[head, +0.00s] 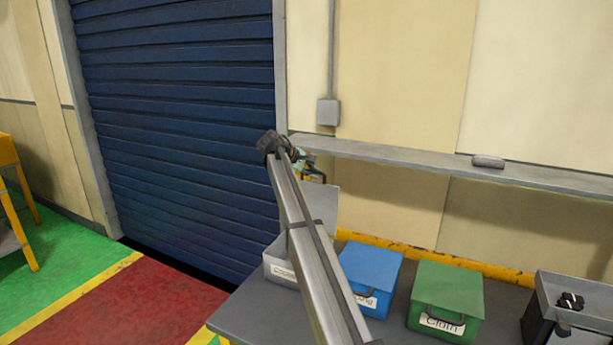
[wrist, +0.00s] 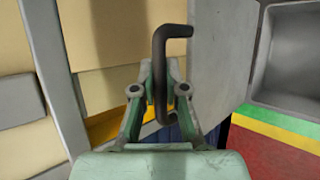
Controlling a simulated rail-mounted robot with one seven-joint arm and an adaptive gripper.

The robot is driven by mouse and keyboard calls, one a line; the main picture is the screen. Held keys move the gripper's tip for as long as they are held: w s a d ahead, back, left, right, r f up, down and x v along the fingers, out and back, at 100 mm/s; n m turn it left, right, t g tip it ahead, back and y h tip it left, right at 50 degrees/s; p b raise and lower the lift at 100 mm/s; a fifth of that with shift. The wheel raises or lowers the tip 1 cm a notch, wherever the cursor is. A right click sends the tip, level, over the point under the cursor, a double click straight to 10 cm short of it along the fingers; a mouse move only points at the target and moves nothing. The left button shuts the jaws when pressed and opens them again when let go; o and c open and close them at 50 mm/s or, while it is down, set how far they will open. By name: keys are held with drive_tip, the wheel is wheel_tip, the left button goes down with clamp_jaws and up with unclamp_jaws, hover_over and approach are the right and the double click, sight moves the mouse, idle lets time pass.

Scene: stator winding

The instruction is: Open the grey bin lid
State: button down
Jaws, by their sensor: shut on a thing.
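The grey bin (head: 279,268) stands at the left end of the dark table, partly hidden behind my arm. Its grey lid (head: 325,208) stands raised, roughly upright, at the bin's back. In the wrist view the lid (wrist: 218,55) is beside my gripper, and the bin's open hollow inside (wrist: 290,60) shows at the right. My gripper (wrist: 160,85) is shut on the lid's dark bent handle (wrist: 158,60). In the head view my arm covers most of the gripper, with only a small part showing near the lid's top.
A blue bin (head: 369,272) and a green bin (head: 452,290), labelled "Cloth", stand shut to the right. A grey box (head: 585,300) with black parts is at the far right. A wall shelf (head: 420,160) runs behind. A yellow-edged red floor lies left of the table.

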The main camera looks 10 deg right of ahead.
drive_tip(key=shift+w+d, duration=0.1)
drive_tip(key=shift+w, duration=0.05)
drive_tip(key=c, duration=1.2)
unclamp_jaws()
drive_tip(key=v, duration=1.2)
